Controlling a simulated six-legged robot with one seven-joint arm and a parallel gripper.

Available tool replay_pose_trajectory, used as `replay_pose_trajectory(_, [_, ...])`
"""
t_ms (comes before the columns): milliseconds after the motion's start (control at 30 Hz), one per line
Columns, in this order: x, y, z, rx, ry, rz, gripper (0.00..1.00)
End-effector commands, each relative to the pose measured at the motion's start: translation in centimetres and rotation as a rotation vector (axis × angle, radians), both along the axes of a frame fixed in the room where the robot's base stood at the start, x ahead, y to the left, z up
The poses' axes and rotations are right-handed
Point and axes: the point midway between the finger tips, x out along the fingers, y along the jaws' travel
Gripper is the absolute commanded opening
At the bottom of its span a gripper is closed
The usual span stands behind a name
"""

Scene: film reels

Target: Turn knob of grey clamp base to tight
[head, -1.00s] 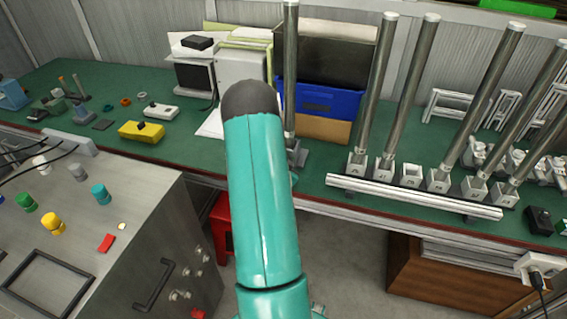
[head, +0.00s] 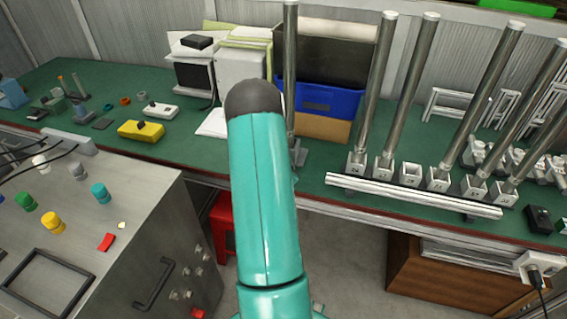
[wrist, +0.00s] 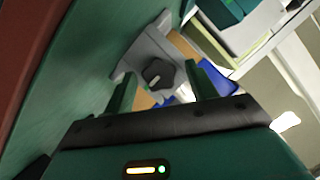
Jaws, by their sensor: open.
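The grey clamp base (wrist: 148,48) shows in the wrist view, with a dark lobed knob (wrist: 158,73) facing my camera. My gripper (wrist: 164,76) is open, one green finger on each side of the knob in the picture. I cannot tell whether either finger touches it or how deep the knob sits between them. In the head view the grey clamp base (head: 299,154) stands on the green bench at the foot of a metal pole (head: 290,65), partly behind my teal arm. The knob and my gripper are hidden there.
A blue bin (head: 330,102) and a tan box (head: 322,130) stand behind the clamp base. To the right, several tall poles rise from sockets behind a metal rail (head: 410,196). A white box (head: 240,72) stands to the left. The bench's front edge is close.

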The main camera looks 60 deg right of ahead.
Motion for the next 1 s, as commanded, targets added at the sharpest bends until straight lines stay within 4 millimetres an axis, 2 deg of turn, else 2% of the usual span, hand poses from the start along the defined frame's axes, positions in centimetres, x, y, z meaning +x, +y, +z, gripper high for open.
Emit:
replay_pose_trajectory(133, [-0.2,0.6,0.3,0.000,0.000,0.000,0.57])
replay_pose_trajectory(267, [-0.9,2.2,0.8,0.001,0.001,0.000,0.57])
replay_pose_trajectory(700, [-4.2,10.4,3.7,0.001,0.000,0.001,0.57])
replay_pose_trajectory(833, [-4.8,11.7,4.2,0.000,0.000,0.000,0.57])
replay_pose_trajectory(1000, [-5.0,12.2,4.4,-0.001,0.000,-0.001,0.57])
